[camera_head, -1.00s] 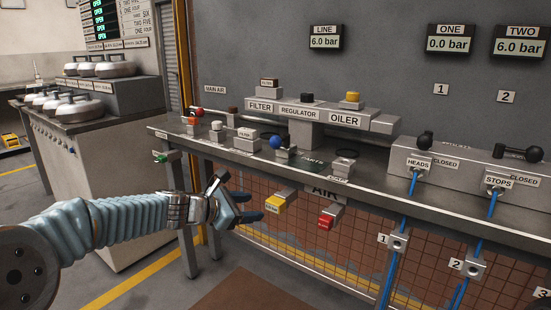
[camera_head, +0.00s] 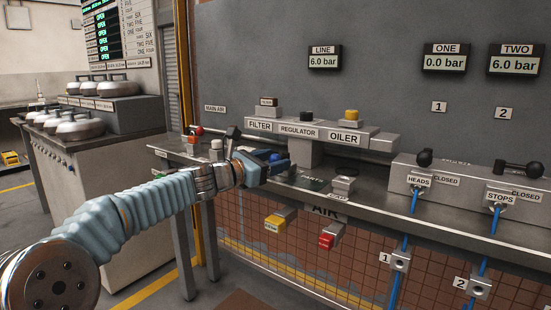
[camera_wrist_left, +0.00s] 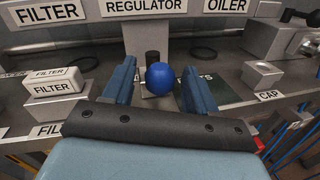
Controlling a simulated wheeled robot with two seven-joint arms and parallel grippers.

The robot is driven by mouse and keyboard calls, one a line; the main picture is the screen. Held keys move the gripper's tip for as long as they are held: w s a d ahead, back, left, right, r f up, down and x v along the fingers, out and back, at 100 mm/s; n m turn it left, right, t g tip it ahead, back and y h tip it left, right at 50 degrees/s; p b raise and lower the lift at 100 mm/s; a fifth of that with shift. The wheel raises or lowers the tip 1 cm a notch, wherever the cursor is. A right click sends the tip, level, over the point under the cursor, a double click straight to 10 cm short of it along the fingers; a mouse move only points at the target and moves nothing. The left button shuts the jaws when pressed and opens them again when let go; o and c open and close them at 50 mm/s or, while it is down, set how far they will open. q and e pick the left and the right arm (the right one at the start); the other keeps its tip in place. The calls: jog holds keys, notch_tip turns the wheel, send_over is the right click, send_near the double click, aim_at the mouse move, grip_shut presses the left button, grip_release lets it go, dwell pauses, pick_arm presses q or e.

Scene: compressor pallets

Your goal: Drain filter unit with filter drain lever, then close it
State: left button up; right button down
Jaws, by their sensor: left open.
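The filter unit (camera_head: 259,125) is the left part of the grey FILTER–REGULATOR–OILER block on the bench; its FILTER label also shows in the wrist view (camera_wrist_left: 47,12). A lever with a round blue knob (camera_wrist_left: 159,78) stands on the bench below the REGULATOR label. Its own label is not readable, so I cannot tell whether it is the filter drain lever. My left gripper (camera_head: 278,164) is open at this lever. In the wrist view its two blue fingers stand on either side of the knob, with gaps at both sides. My right gripper is not in view.
A block with FILTER labels (camera_wrist_left: 55,82) stands left of the fingers, and a CAP block (camera_wrist_left: 262,76) stands to the right. A yellow (camera_head: 275,221) and a red (camera_head: 327,241) control hang under the bench edge. The LINE display (camera_head: 325,57) reads 6.0 bar.

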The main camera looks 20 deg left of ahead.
pick_arm(q)
jog(key=shift+w+d, duration=0.35)
jog(key=shift+w, duration=0.15)
